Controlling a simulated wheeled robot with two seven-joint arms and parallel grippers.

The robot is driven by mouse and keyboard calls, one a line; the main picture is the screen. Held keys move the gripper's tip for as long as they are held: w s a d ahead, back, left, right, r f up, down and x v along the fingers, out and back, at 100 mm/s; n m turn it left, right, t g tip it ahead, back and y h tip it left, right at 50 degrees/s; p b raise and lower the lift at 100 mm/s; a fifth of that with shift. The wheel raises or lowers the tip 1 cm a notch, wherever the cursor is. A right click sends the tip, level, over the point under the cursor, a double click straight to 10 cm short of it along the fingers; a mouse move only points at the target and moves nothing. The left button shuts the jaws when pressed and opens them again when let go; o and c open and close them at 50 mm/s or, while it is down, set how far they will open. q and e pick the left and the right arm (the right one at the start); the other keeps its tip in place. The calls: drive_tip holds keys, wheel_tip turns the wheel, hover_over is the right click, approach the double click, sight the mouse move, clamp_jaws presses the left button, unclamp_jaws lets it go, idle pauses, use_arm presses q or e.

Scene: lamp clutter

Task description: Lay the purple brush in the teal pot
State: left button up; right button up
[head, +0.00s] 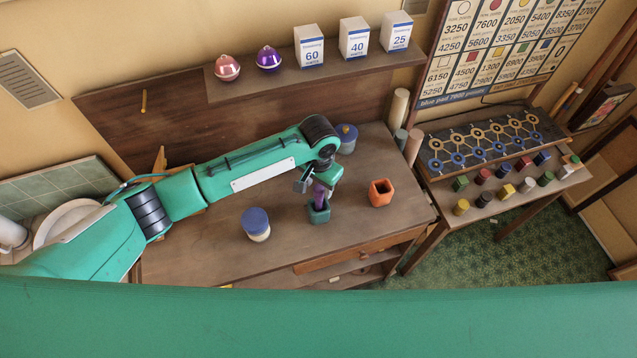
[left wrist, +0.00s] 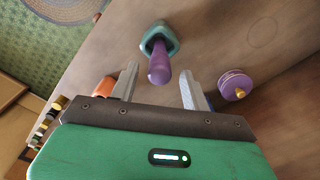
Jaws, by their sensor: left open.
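The teal pot (head: 319,214) stands on the wooden desk, near its front edge. The purple brush (head: 320,194) is upright in it, handle up, its lower end hidden inside the pot. In the left wrist view the brush (left wrist: 159,68) rises out of the pot (left wrist: 160,36) toward the camera. My left gripper (head: 318,184) is above the pot, pointing down. Its two fingers (left wrist: 158,82) are spread on either side of the brush handle, with gaps visible on both sides. My right gripper is not in view.
An orange pot (head: 381,193) stands right of the teal pot. A blue-lidded jar (head: 256,224) is to the left, and another blue-lidded jar (head: 347,138) is behind. Boxes (head: 309,46) stand on the shelf above. The desk between the pots and its right edge is mostly clear.

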use_arm(q)
drive_tip(key=o, duration=0.6)
drive_tip(key=shift+c, duration=0.2)
drive_tip(key=shift+r, duration=0.25)
wheel_tip(320, 180, up, 13)
drive_tip(key=b, duration=0.5)
